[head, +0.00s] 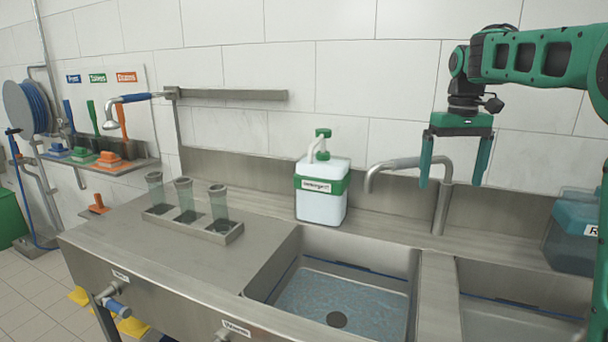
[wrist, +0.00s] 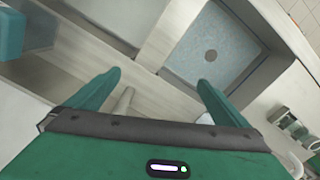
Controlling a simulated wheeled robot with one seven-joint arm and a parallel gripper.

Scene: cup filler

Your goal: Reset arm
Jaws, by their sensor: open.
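My gripper (head: 455,162) is green and hangs at the upper right in the head view, fingers pointing down. Its two fingers are wide apart with nothing between them. It is in front of the tiled wall, above the grey faucet (head: 405,163) and the sink's back edge. The wrist view shows the open fingers (wrist: 158,92) from above, with the faucet (wrist: 122,104) below between them. My green arm reaches in from the right edge of the head view.
A left basin (head: 340,295) holds water; a right basin (head: 510,318) lies beside it. A soap dispenser (head: 322,190) stands behind the left basin. A rack (head: 222,233) with 3 clear cups is on the counter. A teal container (head: 572,230) is at the right.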

